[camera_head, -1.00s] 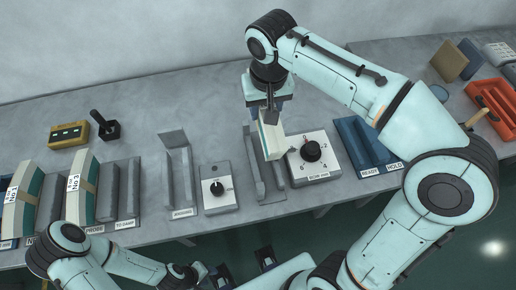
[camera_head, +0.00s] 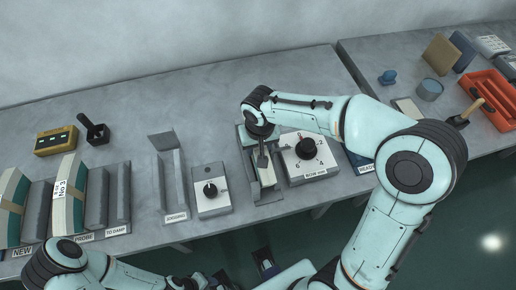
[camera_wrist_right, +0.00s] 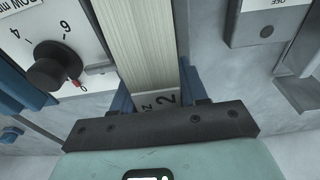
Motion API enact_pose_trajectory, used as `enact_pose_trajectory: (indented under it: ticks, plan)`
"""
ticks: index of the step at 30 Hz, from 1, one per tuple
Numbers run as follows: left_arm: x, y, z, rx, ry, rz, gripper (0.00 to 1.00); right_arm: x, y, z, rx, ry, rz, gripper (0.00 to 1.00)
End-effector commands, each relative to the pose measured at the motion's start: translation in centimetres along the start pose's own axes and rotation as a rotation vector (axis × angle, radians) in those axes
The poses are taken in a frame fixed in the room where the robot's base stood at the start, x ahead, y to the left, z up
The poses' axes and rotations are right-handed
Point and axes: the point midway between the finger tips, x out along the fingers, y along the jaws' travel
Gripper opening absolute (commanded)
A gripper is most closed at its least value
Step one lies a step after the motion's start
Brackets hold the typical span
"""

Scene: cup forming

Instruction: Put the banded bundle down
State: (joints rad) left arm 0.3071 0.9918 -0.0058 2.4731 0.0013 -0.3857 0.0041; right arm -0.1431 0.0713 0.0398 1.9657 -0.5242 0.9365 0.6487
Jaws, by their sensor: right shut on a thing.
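The banded bundle (camera_head: 266,173), a pale block, stands in the grey channel (camera_head: 249,187) left of the BOW mm dial box (camera_head: 322,166). My right gripper (camera_head: 262,157) is above it, shut on it. In the right wrist view the bundle (camera_wrist_right: 150,45) runs between the blue fingers of the gripper (camera_wrist_right: 158,95), with a tag ending in 2 near its base. I cannot tell whether it bears on the channel floor. My left gripper (camera_head: 243,270) is low in the head view, partly cut off, its dark fingers apart and empty.
A JOGGING stand (camera_head: 174,183) and a knob box (camera_head: 210,190) are to the left. A No 3 bundle (camera_head: 67,196) stands in the left racks. The blue READY tray is partly behind my arm. An orange tray (camera_head: 490,100) is far right.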

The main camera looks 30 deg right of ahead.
Motion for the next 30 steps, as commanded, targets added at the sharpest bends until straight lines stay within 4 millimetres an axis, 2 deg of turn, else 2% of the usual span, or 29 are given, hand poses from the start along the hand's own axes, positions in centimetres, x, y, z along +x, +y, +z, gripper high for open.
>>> enact_pose_trajectory:
  ticks: [4,16,17,18,19,30]
  plan:
    - [0.2,-0.1,0.0,0.0,-0.001,0.0,0.43,1.4,0.0,0.1,0.0,0.003,-0.001,0.0]
    - [0.6,-0.2,0.1,-0.001,-0.002,-0.001,0.43,1.8,0.0,0.2,0.0,0.003,-0.001,0.0]
    - [0.6,-0.2,0.1,-0.001,-0.002,-0.001,0.43,1.9,0.0,0.2,0.0,0.001,0.0,0.49]
    - [0.5,-0.2,0.0,-0.001,-0.002,-0.001,0.43,1.8,0.0,0.2,0.0,0.001,0.0,0.62]
    - [0.5,-0.2,0.0,-0.001,-0.002,-0.001,0.43,1.8,0.0,0.2,0.0,0.001,0.0,0.68]
    - [0.1,0.0,0.0,0.0,0.0,0.0,0.43,1.3,0.0,0.1,0.0,0.002,-0.001,0.68]
